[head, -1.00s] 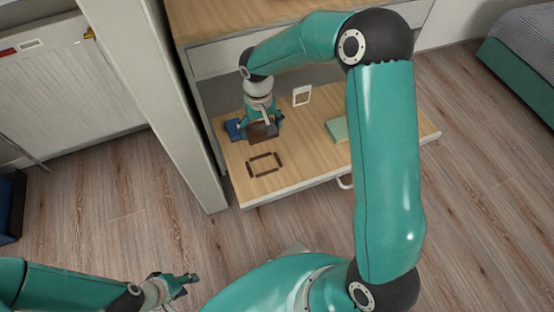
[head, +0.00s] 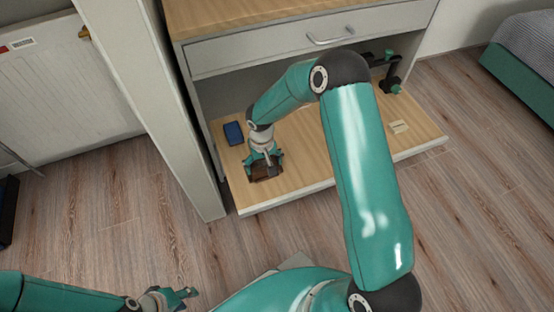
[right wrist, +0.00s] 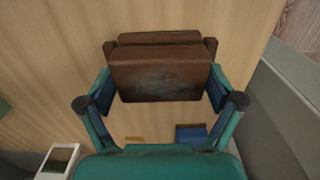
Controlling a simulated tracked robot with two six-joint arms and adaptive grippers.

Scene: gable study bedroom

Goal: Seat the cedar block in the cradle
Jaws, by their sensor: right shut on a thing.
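The cedar block (right wrist: 160,75) is a dark brown block held between the fingers of my right gripper (right wrist: 160,92) in the right wrist view. In the head view my right gripper (head: 266,164) points down over the dark brown cradle (head: 256,179), which it and the block largely cover. In the right wrist view the cradle's far bar (right wrist: 160,38) and corners show just beyond the block. I cannot tell whether the block rests down inside it or sits slightly above. My left gripper (head: 180,296) is at the bottom left, far from the board; its opening is unclear.
The wooden board (head: 315,168) extends from a cabinet under a drawer (head: 300,42). A blue box (head: 233,132) lies behind the cradle at left. A pale small item (head: 399,127) and a dark jointed thing (head: 390,75) are at right. A tall panel (head: 150,110) stands close on the left.

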